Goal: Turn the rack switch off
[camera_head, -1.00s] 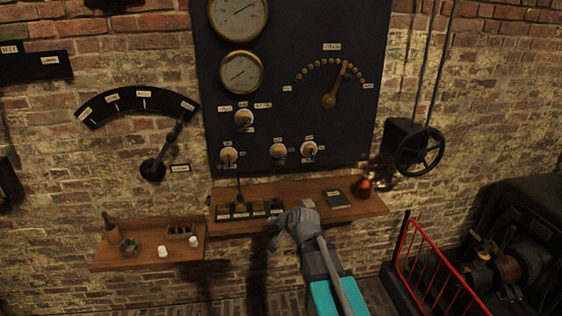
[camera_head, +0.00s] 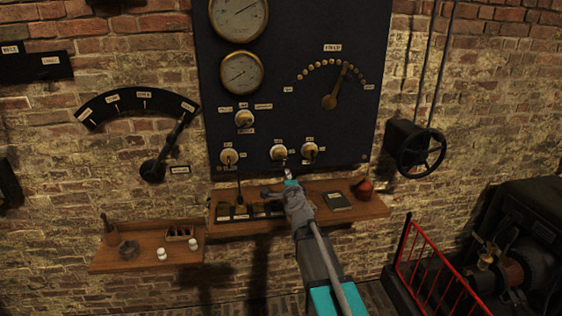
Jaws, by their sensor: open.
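The dark panel (camera_head: 350,125) on the brick wall carries several round switches with small labels that are too blurred to tell which is the rack switch. The lower row has a left switch (camera_head: 229,156), a middle switch (camera_head: 278,152) and a right switch (camera_head: 309,150). Another switch (camera_head: 244,118) sits above the left one. My gripper (camera_head: 277,179) is open in front of the panel's lower edge. One finger points up just below the middle switch and the other reaches left over the shelf. Contact with the switch cannot be told.
A wooden shelf (camera_head: 360,210) below the panel holds dark blocks, a dark book-like object (camera_head: 336,201) and a reddish flask (camera_head: 364,189). A lower shelf (camera_head: 105,258) holds small white jars. A handwheel (camera_head: 421,151) and red railing (camera_head: 425,270) stand at the right.

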